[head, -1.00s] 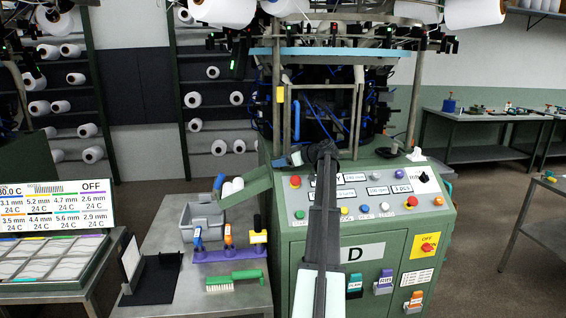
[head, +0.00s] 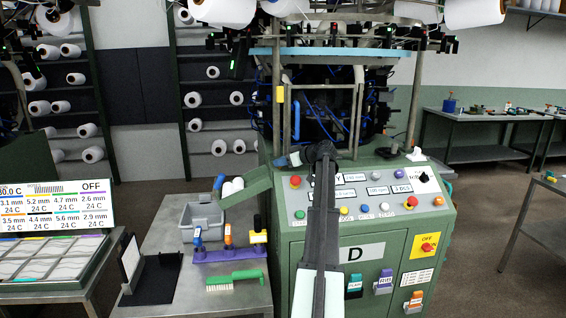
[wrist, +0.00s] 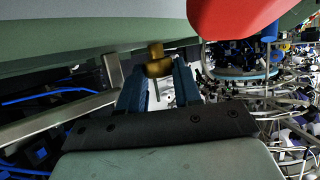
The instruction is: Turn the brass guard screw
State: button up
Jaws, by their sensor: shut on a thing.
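The brass guard screw (wrist: 158,65) shows in the wrist view as a brass-coloured knob with a narrower stem above it. It sits just under a large grey-green surface (wrist: 90,40). My gripper (wrist: 160,86) has its two blue fingers on either side of the knob and is shut on it. A thin grey pin shows below the knob, between the fingers. In the head view my dark arm reaches up over the control panel to the machine, and I cannot make out the screw there.
The control panel (head: 290,209) with several buttons lies under my arm on the green machine. A red rounded part (wrist: 235,15) is close to the right of the screw in the wrist view. A grey metal bar (wrist: 60,118) is at the left. A steel side table (head: 160,235) stands left of the machine.

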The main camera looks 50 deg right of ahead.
jog(key=m+h, duration=0.2)
jog(key=a+m+h, duration=0.1)
jog(key=m+h, duration=0.1)
jog(key=shift+g+h, duration=0.3)
jog(key=shift+g, duration=0.1)
jog(key=shift+w+m+g+h, duration=0.2)
jog(key=shift+m+g+h, duration=1.2)
jog(key=shift+m+h, duration=1)
jog(key=shift+m+g, duration=0.3)
jog(key=o, duration=1)
jog(key=shift+o, duration=0.2)
jog(key=shift+a, duration=0.1)
jog(key=v, duration=1.3)
jog(key=shift+s+a, duration=0.2)
jog(key=shift+a, duration=0.15)
jog(key=shift+w, duration=0.15)
